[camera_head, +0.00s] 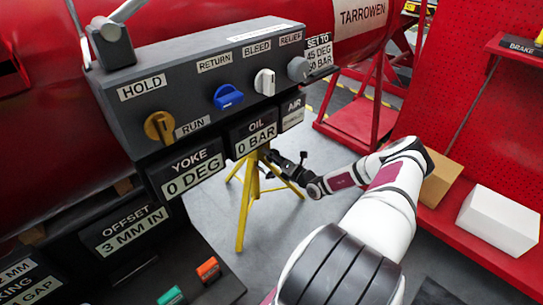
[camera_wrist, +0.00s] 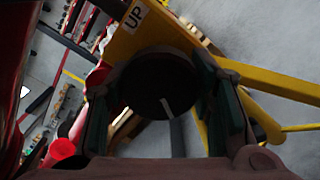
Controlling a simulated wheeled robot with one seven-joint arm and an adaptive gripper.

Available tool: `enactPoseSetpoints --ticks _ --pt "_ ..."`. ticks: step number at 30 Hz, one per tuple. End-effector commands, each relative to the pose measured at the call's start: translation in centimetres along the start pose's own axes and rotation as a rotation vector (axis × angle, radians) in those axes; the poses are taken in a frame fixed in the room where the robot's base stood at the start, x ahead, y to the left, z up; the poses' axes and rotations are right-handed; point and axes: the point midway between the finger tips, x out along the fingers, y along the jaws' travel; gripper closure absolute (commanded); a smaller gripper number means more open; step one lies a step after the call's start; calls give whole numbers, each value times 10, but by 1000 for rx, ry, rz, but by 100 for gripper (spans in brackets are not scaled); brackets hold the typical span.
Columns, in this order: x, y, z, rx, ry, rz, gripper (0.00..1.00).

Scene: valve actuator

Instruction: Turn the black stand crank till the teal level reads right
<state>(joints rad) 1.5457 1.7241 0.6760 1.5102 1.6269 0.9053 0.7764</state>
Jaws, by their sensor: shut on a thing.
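The black stand crank's round dark knob (camera_wrist: 158,82) with a pale mark shows in the wrist view, in front of a yellow stand beam (camera_wrist: 150,28) labelled UP. My gripper (camera_wrist: 162,105) has one finger on each side of the knob and is shut on it. In the head view my gripper (camera_head: 284,166) is small and dark beside the yellow stand (camera_head: 244,205), low behind the control box. The crank's arm is hard to make out there. I cannot make out a teal level in either view.
A grey control box (camera_head: 190,75) with several knobs stands left of my arm; its displays read YOKE 0 DEG and OIL 0 BAR. A red shelf with a white box (camera_head: 498,220) and a brown box (camera_head: 440,178) is on the right. Grey floor lies around the stand.

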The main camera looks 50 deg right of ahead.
Motion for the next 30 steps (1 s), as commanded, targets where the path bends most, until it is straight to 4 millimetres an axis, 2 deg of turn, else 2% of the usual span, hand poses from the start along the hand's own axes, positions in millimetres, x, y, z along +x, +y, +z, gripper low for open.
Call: enactPoseSetpoints --ticks 2,3,5,17,23,30 --pt "1 0 0 -1 1 -1 79" --pt "1 0 0 -1 1 -1 44" --pt "1 0 0 -1 1 0 31" --pt "-4 0 0 -1 0 -1 30" --pt "-32 0 0 0 0 -2 30" --pt "-81 -1 1 -1 0 -2 30"
